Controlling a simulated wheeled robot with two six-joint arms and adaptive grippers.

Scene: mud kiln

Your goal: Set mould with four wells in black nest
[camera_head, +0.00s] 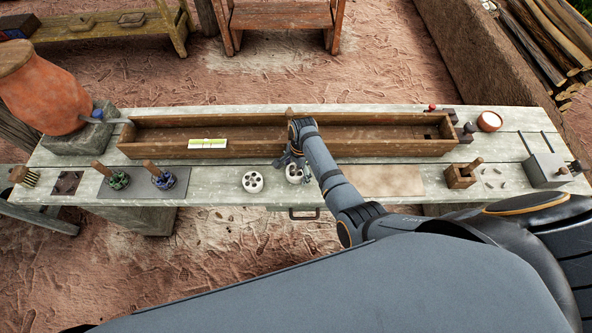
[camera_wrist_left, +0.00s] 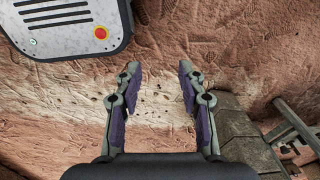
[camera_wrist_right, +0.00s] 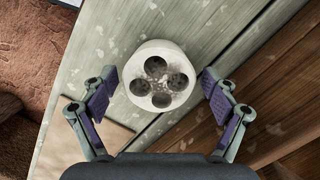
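A white round mould with four dark wells (camera_wrist_right: 158,76) sits on the table top, between the spread fingers of my open right gripper (camera_wrist_right: 160,95). The fingers appear apart from it. In the head view my right gripper (camera_head: 285,160) is beside a white mould (camera_head: 294,174), partly hidden by my arm. A second white mould with dark wells (camera_head: 253,182) stands just left of it. My left gripper (camera_wrist_left: 158,85) is open and empty above the bare ground, and does not show in the head view. Dark blocks (camera_head: 467,131) stand at the right, but I cannot tell which thing is the black nest.
A long wooden trough (camera_head: 210,121) runs behind the moulds, with a green-white level in it. A dark mat (camera_head: 130,189) with two wood-handled tools lies left. A wooden box (camera_head: 460,177) and a grey block (camera_head: 546,170) stand right. The table's front edge is near the moulds.

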